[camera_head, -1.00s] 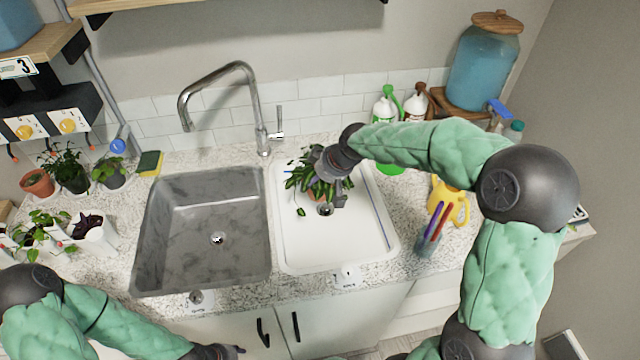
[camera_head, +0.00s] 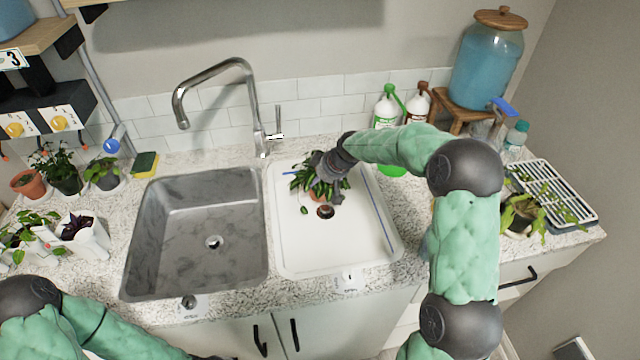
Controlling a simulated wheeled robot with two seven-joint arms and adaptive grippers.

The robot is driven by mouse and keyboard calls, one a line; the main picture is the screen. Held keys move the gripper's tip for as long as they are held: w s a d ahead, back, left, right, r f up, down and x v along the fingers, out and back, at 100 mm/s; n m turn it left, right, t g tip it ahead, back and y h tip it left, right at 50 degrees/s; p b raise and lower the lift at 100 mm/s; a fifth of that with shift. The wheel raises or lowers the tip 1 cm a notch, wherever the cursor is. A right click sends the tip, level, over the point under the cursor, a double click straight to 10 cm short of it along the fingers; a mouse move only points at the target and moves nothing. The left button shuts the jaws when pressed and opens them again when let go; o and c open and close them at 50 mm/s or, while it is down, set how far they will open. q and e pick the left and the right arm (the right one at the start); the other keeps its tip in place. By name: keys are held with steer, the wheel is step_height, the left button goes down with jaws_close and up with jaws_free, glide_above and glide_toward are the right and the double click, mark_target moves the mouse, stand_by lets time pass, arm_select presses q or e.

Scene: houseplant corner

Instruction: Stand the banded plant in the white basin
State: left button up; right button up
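A leafy green plant (camera_head: 304,182) in a terracotta pot (camera_head: 319,196) is in the white basin (camera_head: 300,252), just behind the drain hole. A thin blue piece shows at its left among the leaves; I cannot make out a band. My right gripper (camera_head: 335,194) reaches down into the basin at the plant's right side, its fingers against or beside the pot. Leaves and the gripper body hide whether its fingers are closed on it. My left gripper (camera_head: 208,357) is at the bottom edge in front of the counter, mostly cut off.
The empty grey basin (camera_head: 140,285) lies left of the white one. The faucet (camera_head: 262,125) stands behind, between them. Several potted plants stand at the left. Bottles (camera_head: 388,108), a drink dispenser (camera_head: 486,70) and a white rack (camera_head: 552,185) with plants are at the right.

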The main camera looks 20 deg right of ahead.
steer(key=shift+f, duration=0.25)
steer(key=shift+f, duration=0.15)
steer(key=o, duration=1.3)
steer(key=shift+c, duration=0.2)
steer(key=p+v, duration=0.3)
steer(key=v, duration=0.9)
